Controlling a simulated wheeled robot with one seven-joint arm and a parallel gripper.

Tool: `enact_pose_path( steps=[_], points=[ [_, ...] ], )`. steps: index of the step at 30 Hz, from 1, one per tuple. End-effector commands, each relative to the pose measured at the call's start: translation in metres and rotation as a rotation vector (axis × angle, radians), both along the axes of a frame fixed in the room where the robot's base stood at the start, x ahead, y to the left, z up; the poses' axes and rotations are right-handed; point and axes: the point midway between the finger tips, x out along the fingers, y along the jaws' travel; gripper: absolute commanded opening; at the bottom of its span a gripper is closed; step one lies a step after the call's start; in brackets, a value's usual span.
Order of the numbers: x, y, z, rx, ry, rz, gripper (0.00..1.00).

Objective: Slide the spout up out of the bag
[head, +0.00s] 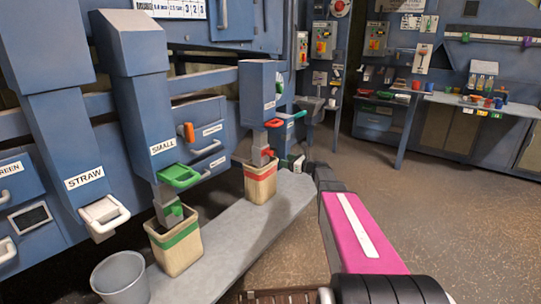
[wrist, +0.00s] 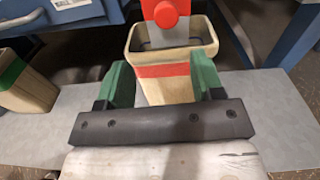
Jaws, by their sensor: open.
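The grey spout with a red knob (head: 266,157) hangs below the right-hand blue chute (head: 258,90). Its lower end sits inside the mouth of the cream bag with a red band (head: 260,189). In the wrist view the spout (wrist: 165,36) goes down into the open bag (wrist: 166,88), with the red knob (wrist: 165,14) facing me above the rim. My gripper (wrist: 161,73) is open. Its green fingers are apart, in front of the bag and lower than the knob, and nothing is held. In the head view my gripper is mostly hidden behind my arm near the bag.
A second bag with a green band (head: 175,240) stands under the SMALL chute (head: 140,120), its green-knobbed spout inside. A grey bucket (head: 121,278) stands near the STRAW chute (head: 75,150). The grey bench (head: 225,255) is clear between the bags. Open floor (head: 430,210) lies right.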

Motion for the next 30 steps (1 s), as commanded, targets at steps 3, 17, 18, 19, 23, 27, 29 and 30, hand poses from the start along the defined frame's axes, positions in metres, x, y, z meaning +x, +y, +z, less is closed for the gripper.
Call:
enact_pose_path(
  steps=[3,17,18,19,23,27,29,30],
  points=[
    [0.009,-0.004,0.005,0.053,0.014,-0.017,0.61],
    [0.053,0.048,0.004,0.053,0.015,-0.015,0.61],
    [0.057,0.052,0.004,0.053,0.015,-0.015,0.61],
    [0.06,0.056,0.004,0.053,0.015,-0.015,0.61],
    [0.07,0.068,0.004,0.053,0.015,-0.016,0.61],
    [0.075,0.075,0.005,0.053,0.014,-0.017,0.61],
    [0.076,0.076,0.005,0.053,0.014,-0.017,0.61],
    [0.077,0.077,0.005,0.053,0.014,-0.017,0.61]
  ],
)
